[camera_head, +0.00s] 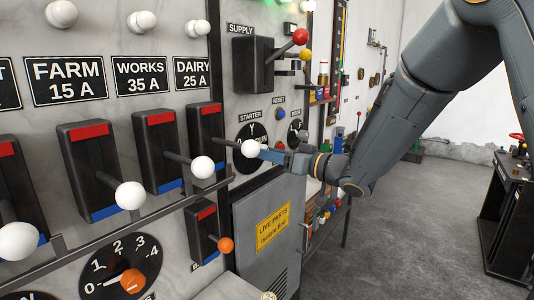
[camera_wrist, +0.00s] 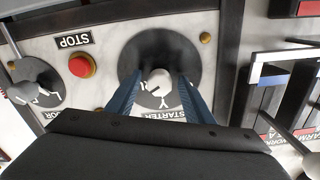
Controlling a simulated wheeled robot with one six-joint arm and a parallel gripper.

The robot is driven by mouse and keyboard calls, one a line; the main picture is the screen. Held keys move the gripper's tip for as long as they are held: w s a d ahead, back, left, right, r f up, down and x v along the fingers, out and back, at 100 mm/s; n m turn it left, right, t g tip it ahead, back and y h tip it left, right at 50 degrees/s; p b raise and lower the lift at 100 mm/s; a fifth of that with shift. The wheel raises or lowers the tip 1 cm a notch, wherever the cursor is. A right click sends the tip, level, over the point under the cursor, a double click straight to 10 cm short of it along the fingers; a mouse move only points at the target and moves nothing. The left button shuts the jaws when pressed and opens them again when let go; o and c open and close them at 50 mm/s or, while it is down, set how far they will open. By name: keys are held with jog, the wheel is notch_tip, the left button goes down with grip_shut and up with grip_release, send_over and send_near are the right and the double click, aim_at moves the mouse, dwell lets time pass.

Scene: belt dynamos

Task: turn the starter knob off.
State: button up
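The starter knob (camera_wrist: 158,82) is a pale round knob on a black dial (camera_wrist: 187,52), seen upside down in the wrist view above the STARTER label (camera_wrist: 167,114). A white Y mark shows beside the knob; which position the knob points to is hard to tell. My gripper (camera_wrist: 160,76) has its two blue fingers on either side of the knob, with a small gap appearing between them and it. In the head view my gripper (camera_head: 268,154) reaches the starter dial (camera_head: 250,131) from the right, and a white lever ball hides the knob.
A red stop button (camera_wrist: 82,65) and another dial with a grey handle (camera_wrist: 36,78) sit beside the starter dial. The DAIRY lever's white ball (camera_head: 250,148) juts out close to my fingertips. A grey cabinet (camera_head: 258,205) stands below.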

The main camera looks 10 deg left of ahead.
jog(key=c, duration=1)
jog(key=shift+b, duration=0.3)
jog(key=n+b, duration=2.3)
jog(key=b, duration=0.2)
jog(key=shift+w+n, duration=0.1)
jog(key=shift+n, duration=0.2)
jog(key=shift+r+n, duration=0.1)
jog(key=shift+n, duration=0.2)
